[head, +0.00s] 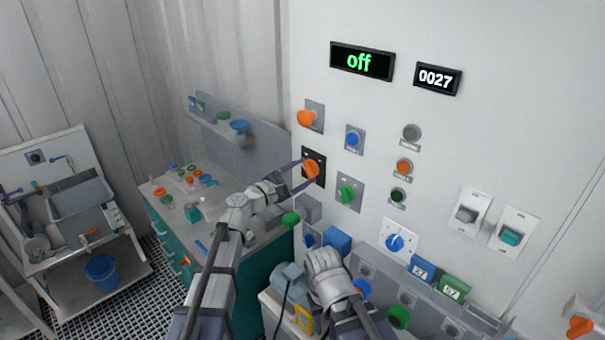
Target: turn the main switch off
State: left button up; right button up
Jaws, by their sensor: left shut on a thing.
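An orange rotary switch handle (311,169) sits on a black plate (318,156) on the white wall panel. My left gripper (306,173) reaches it from the left, its thin purple fingers shut on the handle. A second orange knob (306,117) sits on a grey plate above; I cannot tell from a label which is the main switch. The black display (362,61) on the panel reads "off" in green. My right arm shows at the bottom centre, but its gripper fingers are not visible.
Nearby on the panel are a blue knob (353,140), a green knob (347,193) and a counter (437,78) reading 0027. A teal-sided bench (262,280) with coloured valves stands left. A sink unit (80,205) and blue bucket (102,272) are far left.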

dwell(0.3)
pick_arm(q)
jog(key=o, duration=1.4)
jog(key=shift+c, duration=0.2)
jog(key=v, duration=0.7)
jog(key=shift+s+a, duration=0.3)
jog(key=shift+s, duration=0.05)
